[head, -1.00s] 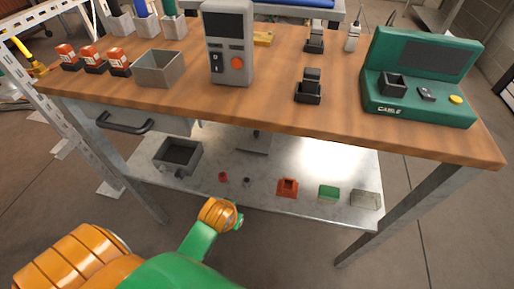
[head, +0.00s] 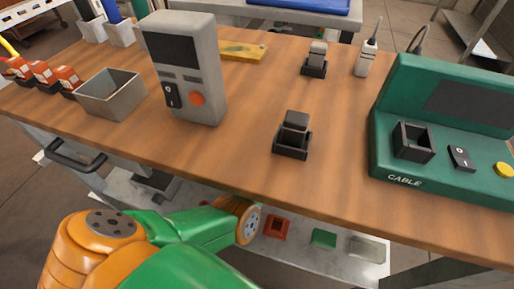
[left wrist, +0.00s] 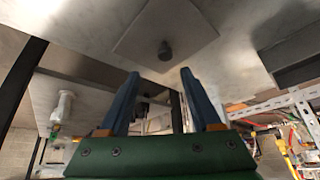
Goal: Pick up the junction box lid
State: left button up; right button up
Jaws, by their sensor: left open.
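The junction box lid appears to be the flat grey square plate (left wrist: 187,24) with a small dark knob (left wrist: 165,50), seen in the left wrist view against the pale metal lower shelf (left wrist: 95,25). My left gripper (left wrist: 158,85) is open and empty. Its two blue fingers point towards the plate, with the knob between their tips in the picture but apart from them. In the head view the tabletop hides the plate and my left fingers. My right gripper is in neither view.
The wooden tabletop (head: 240,155) overhangs the lower shelf. A dark grey box (head: 155,183) shows partly under its edge. An orange-red part (head: 276,228), a green block (head: 323,238) and a clear box (head: 368,249) sit on the shelf near my left forearm. A drawer handle (head: 75,160) juts out.

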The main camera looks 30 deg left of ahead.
pick_arm(q)
jog(key=b+x, duration=0.1)
jog(key=x, duration=0.2)
jog(key=s+b+x, duration=0.1)
jog(key=b+x, duration=0.1)
jog(key=x, duration=0.1)
jog(key=shift+s+f, duration=0.15)
jog(key=shift+f, duration=0.2)
grip_shut()
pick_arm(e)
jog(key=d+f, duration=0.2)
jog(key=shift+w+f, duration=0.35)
